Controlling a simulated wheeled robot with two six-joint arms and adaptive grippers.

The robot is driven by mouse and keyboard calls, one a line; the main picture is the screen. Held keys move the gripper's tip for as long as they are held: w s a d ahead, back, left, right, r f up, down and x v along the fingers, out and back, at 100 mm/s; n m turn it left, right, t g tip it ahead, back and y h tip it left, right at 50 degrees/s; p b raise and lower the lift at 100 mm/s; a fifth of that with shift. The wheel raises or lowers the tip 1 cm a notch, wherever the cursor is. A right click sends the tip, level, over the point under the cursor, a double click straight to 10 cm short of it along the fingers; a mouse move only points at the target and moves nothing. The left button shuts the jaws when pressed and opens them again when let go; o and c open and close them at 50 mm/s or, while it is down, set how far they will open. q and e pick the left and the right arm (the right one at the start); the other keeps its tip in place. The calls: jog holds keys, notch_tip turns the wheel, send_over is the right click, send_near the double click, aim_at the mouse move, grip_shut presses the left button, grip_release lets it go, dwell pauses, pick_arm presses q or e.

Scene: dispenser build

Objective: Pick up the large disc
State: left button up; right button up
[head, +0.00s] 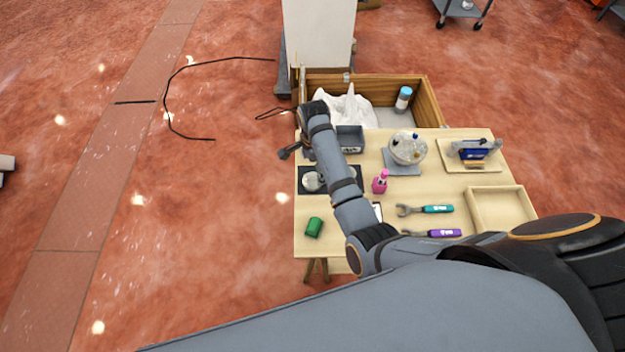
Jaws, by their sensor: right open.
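A pale round disc (312,182) lies on a dark mat (304,171) at the left side of the table. It looks like the large disc; part of another pale piece (353,172) shows on the mat just right of my forearm. My right arm reaches across the table from the right and covers the middle of the mat. My right gripper (288,152) is open and empty, above and left of the mat, near the table's left edge. It is small here and seen from behind. My left gripper is not in view.
A wooden crate (432,100) stands behind. Cables lie on the floor.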

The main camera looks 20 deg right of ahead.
aim_at(312, 180)
jog(key=shift+w+f, duration=0.1)
jog(key=shift+f, duration=0.4)
jog(key=shift+w+f, duration=0.15)
jog(key=shift+f, duration=0.05)
jog(key=shift+s+a+f+p, duration=0.1)
jog(key=shift+s+f+p, duration=0.15)
jog(key=shift+f, duration=0.45)
notch_tip(312, 180, down, 3)
jog(key=shift+r, duration=0.1)
jog(key=shift+f, duration=0.5)
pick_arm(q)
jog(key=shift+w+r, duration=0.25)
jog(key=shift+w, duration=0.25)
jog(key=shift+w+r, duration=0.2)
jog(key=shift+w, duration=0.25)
pick_arm(e)
jog(key=shift+c, duration=0.4)
jog(key=c, duration=1.7)
